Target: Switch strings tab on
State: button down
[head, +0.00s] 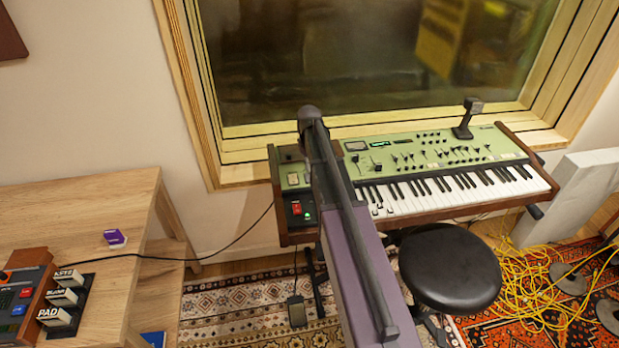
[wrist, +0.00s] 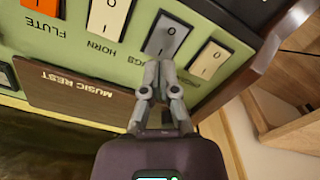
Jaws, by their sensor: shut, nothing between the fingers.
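The wrist view shows a row of rocker tabs on the green panel (wrist: 75,45) of the keyboard. A grey tab (wrist: 168,32) marked 0 and I has a label beside it, partly hidden by my gripper, that seems to end in "GS". My gripper (wrist: 158,68) is shut and empty, its fingertips at the near end of this grey tab. I cannot tell whether they touch it or which way it is rocked. A cream tab (wrist: 107,14) labelled HORN and an orange tab (wrist: 40,5) labelled FLUTE are to its left. Another cream tab (wrist: 209,60) is to its right.
A brown board (wrist: 80,92) reading MUSIC REST lies below the tabs. The green keyboard (head: 430,165) stands under a window, partly hidden by my arm. A black stool (head: 450,265) is in front of it. A wooden desk (head: 80,215) is at left, yellow cable (head: 535,290) at right.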

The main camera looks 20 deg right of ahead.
aim_at(309, 174)
jog(key=shift+f+b, duration=1.2)
dwell(1.1)
jog(key=shift+r, duration=0.1)
jog(key=shift+r+p, duration=3.45)
jog(key=shift+p, duration=0.1)
jog(key=shift+a, duration=0.1)
jog(key=s+a+r+m+p, duration=0.1)
jog(key=s+a, duration=0.6)
jog(key=s, duration=0.4)
jog(key=s+a+r+m+p, duration=0.2)
jog(key=s+a, duration=0.6)
jog(key=s, duration=0.3)
jog(key=shift+s+a+m, duration=0.25)
jog(key=shift+s+m, duration=0.05)
jog(key=shift+s, duration=0.05)
jog(key=shift+d, duration=0.1)
